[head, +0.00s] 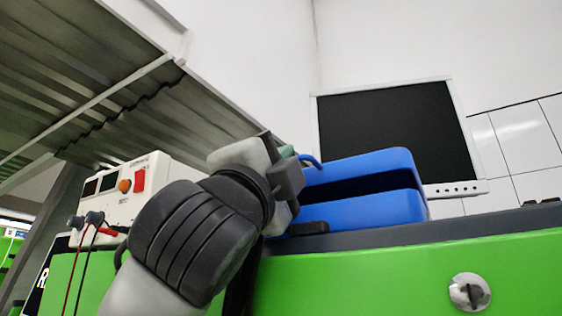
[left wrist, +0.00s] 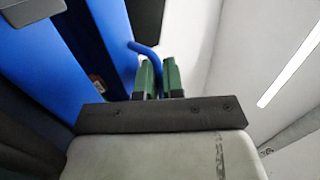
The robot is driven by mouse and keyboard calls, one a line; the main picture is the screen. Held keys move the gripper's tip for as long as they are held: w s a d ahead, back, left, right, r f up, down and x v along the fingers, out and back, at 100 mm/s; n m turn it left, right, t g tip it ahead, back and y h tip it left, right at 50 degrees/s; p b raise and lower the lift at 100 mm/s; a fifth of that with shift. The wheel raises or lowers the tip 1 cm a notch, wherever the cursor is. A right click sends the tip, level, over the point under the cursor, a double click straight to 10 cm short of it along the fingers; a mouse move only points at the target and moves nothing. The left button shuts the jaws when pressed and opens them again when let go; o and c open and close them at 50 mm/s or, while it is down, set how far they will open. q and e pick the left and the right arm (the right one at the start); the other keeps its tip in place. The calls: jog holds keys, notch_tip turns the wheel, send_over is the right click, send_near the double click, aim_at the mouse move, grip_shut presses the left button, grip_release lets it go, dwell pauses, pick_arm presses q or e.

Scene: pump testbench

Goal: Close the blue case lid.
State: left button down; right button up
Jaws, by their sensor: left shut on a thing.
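The blue case stands on the bench at centre right in the head view. Its lid (head: 365,164) is tilted a little open above the case base (head: 375,209), with a dark wedge-shaped gap between them. The lid has a thin bent blue handle (head: 312,160), which also shows in the left wrist view (left wrist: 143,48). My left gripper (head: 287,152) is at the left end of the case. In the left wrist view its green fingertips (left wrist: 160,76) are shut on the handle. The inside of the case is mostly hidden. My right gripper is in neither view.
The case rests on the dark top (head: 480,224) of a green bench (head: 370,280). A dark monitor (head: 390,130) stands behind it. A white power supply (head: 140,195) with red and black cables is at left, partly behind my arm. A metal shelf (head: 70,75) hangs above left.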

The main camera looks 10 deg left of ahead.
pick_arm(q)
jog(key=c, duration=1.3)
grip_release()
jog(key=shift+s+f, duration=0.1)
jog(key=shift+s+f+h, duration=0.2)
jog(key=shift+f+h, duration=0.05)
jog(key=shift+h, duration=0.05)
jog(key=b+v, duration=0.3)
jog(key=v, duration=0.7)
jog(key=shift+b, duration=0.35)
jog(key=shift+a+r, duration=0.1)
jog(key=shift+r, duration=0.05)
